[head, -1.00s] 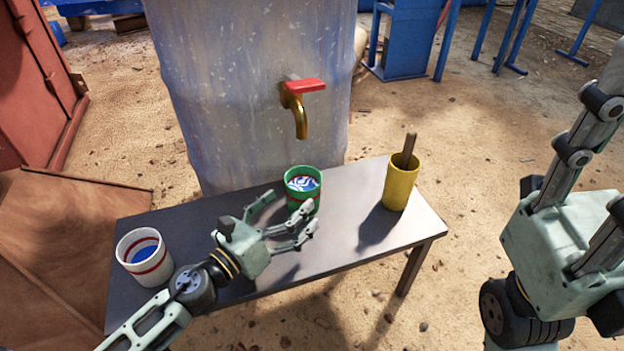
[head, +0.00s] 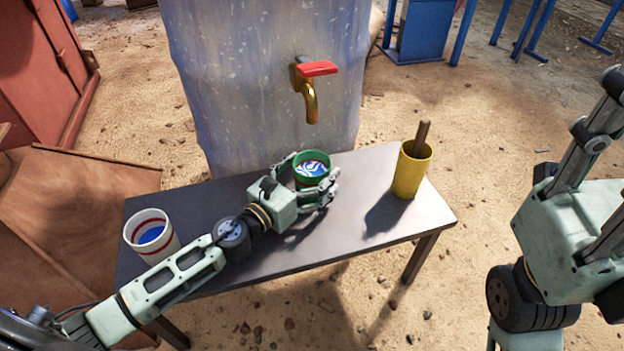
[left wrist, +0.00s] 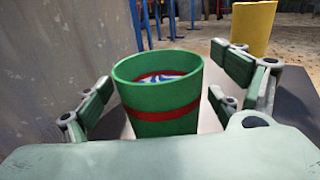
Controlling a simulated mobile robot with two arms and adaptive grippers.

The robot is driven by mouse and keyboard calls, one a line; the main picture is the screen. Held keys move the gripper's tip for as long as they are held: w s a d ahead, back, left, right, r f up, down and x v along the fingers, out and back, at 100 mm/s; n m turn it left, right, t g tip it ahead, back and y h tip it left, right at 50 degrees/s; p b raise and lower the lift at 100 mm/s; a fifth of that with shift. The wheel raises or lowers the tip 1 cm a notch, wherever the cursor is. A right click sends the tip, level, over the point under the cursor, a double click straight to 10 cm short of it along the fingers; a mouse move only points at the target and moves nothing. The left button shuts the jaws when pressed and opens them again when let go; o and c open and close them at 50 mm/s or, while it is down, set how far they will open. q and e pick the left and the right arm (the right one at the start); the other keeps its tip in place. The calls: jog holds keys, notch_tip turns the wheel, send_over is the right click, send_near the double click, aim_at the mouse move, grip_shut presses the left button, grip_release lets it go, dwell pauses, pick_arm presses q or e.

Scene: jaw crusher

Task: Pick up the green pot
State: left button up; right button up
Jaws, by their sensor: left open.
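The green pot (head: 311,164) stands upright on the table in the head view, with blue and white contents showing inside its rim. My left gripper (head: 309,182) is open around it, with fingers on either side. In the left wrist view the green pot (left wrist: 160,100) has a red band and sits between the two fingers of my left gripper (left wrist: 168,98). Gaps show between the pot and the fingers on both sides. My right arm is at the right of the head view; its fingertips are not clearly shown.
The dark table (head: 350,235) also holds a white pot with red bands (head: 150,236) at the left and a yellow cup (head: 411,172) with a stick at the right. The yellow cup also shows in the left wrist view (left wrist: 252,28). A large barrel (head: 262,85) with a tap (head: 310,95) stands behind.

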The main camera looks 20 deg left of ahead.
pick_arm(q)
jog(key=shift+w, duration=0.1)
jog(key=c, duration=1.6)
jog(key=shift+r, duration=0.1)
jog(key=shift+c, duration=0.9)
jog(key=shift+r, duration=0.1)
